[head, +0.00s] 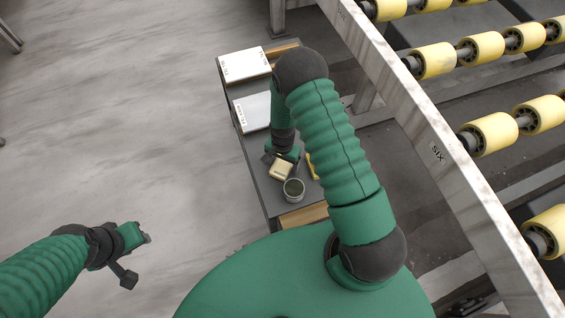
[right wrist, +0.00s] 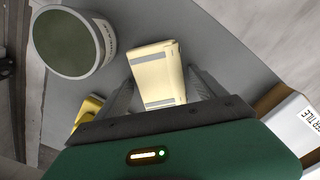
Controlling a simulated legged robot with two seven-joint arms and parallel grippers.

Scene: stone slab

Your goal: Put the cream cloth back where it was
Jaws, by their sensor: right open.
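The cream cloth (head: 281,170) looks like a small folded block with grey bands and lies on the dark grey slab (head: 262,178). In the right wrist view the cream cloth (right wrist: 157,68) shows between the two fingers of my right gripper (right wrist: 162,88), which is open, with a finger on each side. I cannot tell whether either finger touches it. In the head view my right gripper (head: 281,158) is low over the slab, partly hidden by its own arm. My left gripper (head: 137,252) hangs over bare floor at the left, away from the slab; its jaws are unclear.
A round grey tin (head: 293,190) stands close beside the cloth; it also shows in the right wrist view (right wrist: 72,42). A yellow object (head: 312,166) lies to the right. Two white-topped boxes (head: 244,64) (head: 254,111) are farther back. A roller conveyor (head: 437,155) runs along the right.

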